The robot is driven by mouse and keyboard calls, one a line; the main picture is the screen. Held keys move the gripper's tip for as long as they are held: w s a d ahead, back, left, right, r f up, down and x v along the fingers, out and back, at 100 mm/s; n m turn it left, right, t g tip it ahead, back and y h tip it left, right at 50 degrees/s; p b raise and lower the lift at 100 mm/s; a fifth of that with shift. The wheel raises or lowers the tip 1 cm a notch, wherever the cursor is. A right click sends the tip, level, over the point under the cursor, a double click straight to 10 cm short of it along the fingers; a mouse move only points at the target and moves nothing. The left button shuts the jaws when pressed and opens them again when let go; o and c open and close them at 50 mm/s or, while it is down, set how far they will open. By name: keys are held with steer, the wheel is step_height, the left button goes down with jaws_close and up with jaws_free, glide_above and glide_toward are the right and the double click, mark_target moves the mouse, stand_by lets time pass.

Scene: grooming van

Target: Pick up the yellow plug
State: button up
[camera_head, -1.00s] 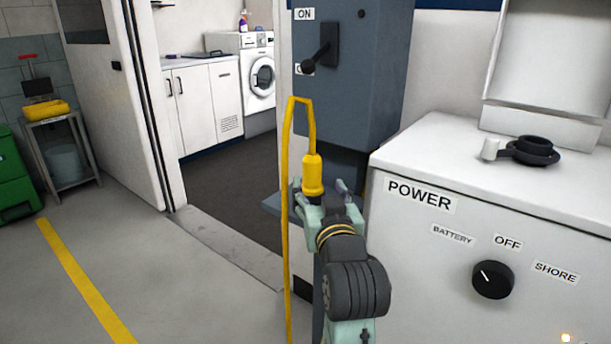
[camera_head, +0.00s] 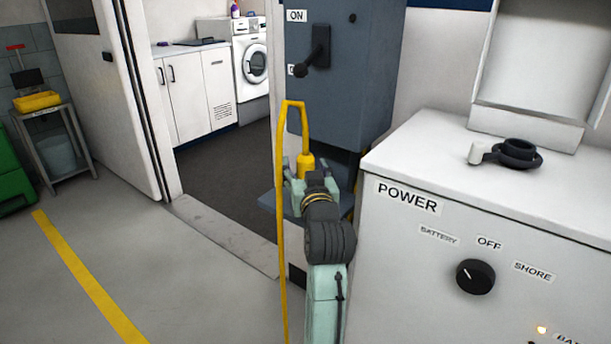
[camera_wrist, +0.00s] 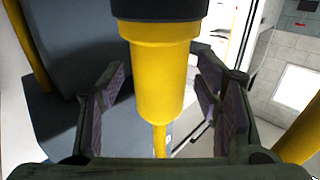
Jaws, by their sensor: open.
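The yellow plug (camera_head: 306,163) stands upright at the grey shelf below the switch box, its yellow cable looping up and then down to the floor. In the wrist view the plug (camera_wrist: 158,75) has a yellow body with a black end and lies between the two fingers. My gripper (camera_head: 304,170) is open around the plug, with a gap on each side in the wrist view (camera_wrist: 155,100). The lower part of the plug is hidden behind my gripper in the head view.
A grey switch box (camera_head: 345,70) with a black lever (camera_head: 317,52) rises above the plug. The yellow cable (camera_head: 281,230) hangs left of my arm. Open floor lies left.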

steer(key=shift+c, duration=0.5)
jaws_close()
